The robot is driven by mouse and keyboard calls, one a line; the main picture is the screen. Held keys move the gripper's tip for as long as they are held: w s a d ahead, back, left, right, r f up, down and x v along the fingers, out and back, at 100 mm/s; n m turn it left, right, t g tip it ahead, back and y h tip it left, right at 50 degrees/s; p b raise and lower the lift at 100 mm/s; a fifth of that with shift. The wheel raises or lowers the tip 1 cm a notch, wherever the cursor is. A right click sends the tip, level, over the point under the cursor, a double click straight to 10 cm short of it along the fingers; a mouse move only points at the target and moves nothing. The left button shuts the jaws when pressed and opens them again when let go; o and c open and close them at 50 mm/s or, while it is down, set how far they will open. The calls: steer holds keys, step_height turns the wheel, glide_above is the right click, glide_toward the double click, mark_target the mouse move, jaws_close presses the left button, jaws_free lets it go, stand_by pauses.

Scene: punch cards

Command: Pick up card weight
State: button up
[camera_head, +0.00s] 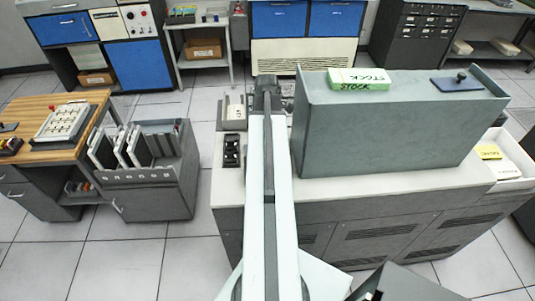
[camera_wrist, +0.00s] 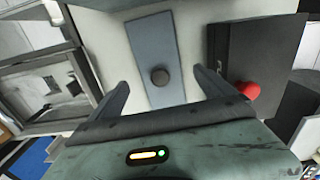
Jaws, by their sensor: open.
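A blue-grey plate with a round dark knob (camera_wrist: 152,75), looking like a card weight, lies on a pale surface in the wrist view. My gripper (camera_wrist: 160,78) is open, with one finger to each side of the plate and nothing between them held. The knob sits between and slightly ahead of the fingertips; I cannot tell the height gap. In the head view my gripper (camera_head: 268,86) is over the left end of the grey machine, its fingers hidden. Another dark blue plate with a knob (camera_head: 458,83) lies on the machine's raised top at right.
A dark box with a red knob (camera_wrist: 247,90) stands close to my right finger in the wrist view. The tall grey housing (camera_head: 390,130) rises right of my arm and carries a green and white STOCK card box (camera_head: 358,78). A card cart (camera_head: 150,175) stands at left.

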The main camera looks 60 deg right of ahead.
step_height(320, 180, down, 3)
steer(key=shift+f+b, duration=0.1)
steer(key=shift+b, duration=0.75)
steer(key=shift+r, duration=0.25)
steer(key=c, duration=2)
